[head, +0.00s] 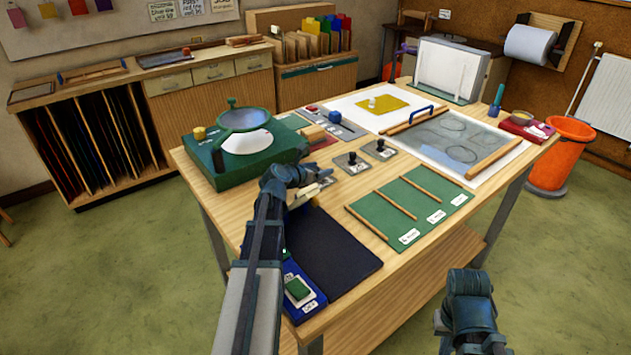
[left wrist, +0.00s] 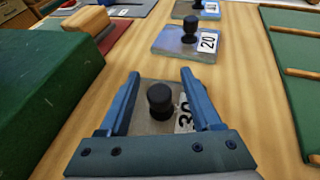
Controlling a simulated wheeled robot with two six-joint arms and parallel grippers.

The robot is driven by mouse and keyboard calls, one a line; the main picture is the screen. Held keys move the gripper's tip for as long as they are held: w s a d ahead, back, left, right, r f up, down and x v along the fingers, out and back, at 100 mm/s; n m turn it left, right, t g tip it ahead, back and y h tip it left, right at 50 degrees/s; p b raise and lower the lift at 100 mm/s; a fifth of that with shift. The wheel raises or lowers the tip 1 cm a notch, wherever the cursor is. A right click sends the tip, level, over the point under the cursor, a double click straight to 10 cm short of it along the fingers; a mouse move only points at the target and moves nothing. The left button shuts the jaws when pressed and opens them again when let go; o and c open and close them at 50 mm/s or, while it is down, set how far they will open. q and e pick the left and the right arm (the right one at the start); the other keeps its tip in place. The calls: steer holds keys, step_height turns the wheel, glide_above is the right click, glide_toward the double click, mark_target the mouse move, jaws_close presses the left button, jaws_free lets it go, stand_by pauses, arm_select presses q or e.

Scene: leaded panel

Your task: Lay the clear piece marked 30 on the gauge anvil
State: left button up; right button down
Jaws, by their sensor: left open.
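The clear piece marked 30 (left wrist: 147,126) lies flat on the wooden table, with a round black knob on top and a white label at its right. My left gripper (left wrist: 158,73) is open above it, with one finger on each side of the knob and a gap to both. In the head view my left gripper (head: 318,180) hides most of this piece. A similar piece marked 20 (left wrist: 172,45) lies just beyond, also with a black knob. I cannot make out the gauge anvil for certain. My right arm shows at the lower right, but its fingers are not clear.
A green box with a ringed lens (head: 243,150) stands left of my left gripper. A third knobbed piece (head: 380,149) lies farther back. A green board with wooden strips (head: 412,205) lies to the right, a dark mat (head: 325,255) in front. Bare wood separates them.

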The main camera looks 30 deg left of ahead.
arm_select(q)
steer(key=shift+w+f, duration=0.3)
steer(key=shift+w, duration=0.35)
steer(key=shift+s, duration=0.1)
steer(key=shift+c, duration=0.4)
jaws_close()
steer(key=shift+r, duration=0.1)
step_height(320, 180, up, 10)
steer(key=p, duration=1)
